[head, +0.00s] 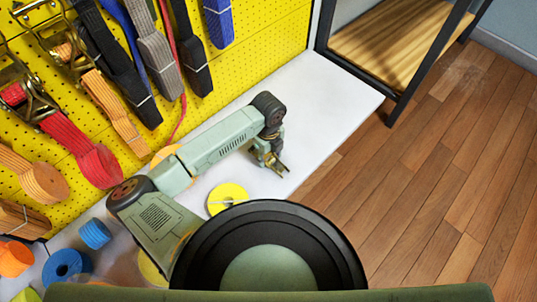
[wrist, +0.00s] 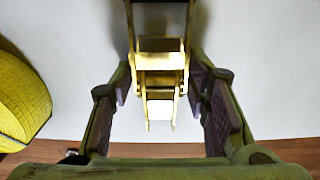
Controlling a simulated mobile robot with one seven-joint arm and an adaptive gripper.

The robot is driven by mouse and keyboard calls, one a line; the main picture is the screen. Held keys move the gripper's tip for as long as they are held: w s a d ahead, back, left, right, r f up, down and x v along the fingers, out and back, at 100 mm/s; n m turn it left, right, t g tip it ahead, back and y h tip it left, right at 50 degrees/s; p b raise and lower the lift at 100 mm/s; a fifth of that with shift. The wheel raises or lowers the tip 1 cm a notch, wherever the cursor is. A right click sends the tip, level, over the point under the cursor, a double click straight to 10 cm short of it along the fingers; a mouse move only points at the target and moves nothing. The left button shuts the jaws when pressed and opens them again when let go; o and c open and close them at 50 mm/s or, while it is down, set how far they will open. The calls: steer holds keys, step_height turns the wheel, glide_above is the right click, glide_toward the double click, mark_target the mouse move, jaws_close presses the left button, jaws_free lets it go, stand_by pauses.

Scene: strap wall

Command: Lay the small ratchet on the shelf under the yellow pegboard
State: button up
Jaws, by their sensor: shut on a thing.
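The small ratchet (head: 281,168) is a brass-gold metal buckle with a dark upper part. In the wrist view the ratchet (wrist: 160,62) sits between the two dark finger pads of my gripper (wrist: 160,88), which is shut on it. In the head view my gripper (head: 269,158) points down over the white shelf (head: 312,98), near its front edge. I cannot tell whether the ratchet touches the shelf or hangs just above it. The yellow pegboard (head: 262,40) rises behind the shelf.
A yellow strap roll (head: 228,196) lies on the shelf left of my gripper; it also shows in the wrist view (wrist: 18,98). Blue rolls (head: 95,233) and an orange roll (head: 14,258) lie farther left. Several straps hang on the pegboard. The shelf's right part is clear.

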mark_target(269, 157)
steer(key=shift+f, duration=0.1)
steer(key=shift+f, duration=0.15)
steer(key=o, duration=1.4)
steer(key=shift+c, duration=0.2)
step_height(269, 157, up, 12)
steer(key=shift+r+p, duration=0.25)
steer(key=shift+p, duration=0.05)
steer(key=shift+d, duration=0.1)
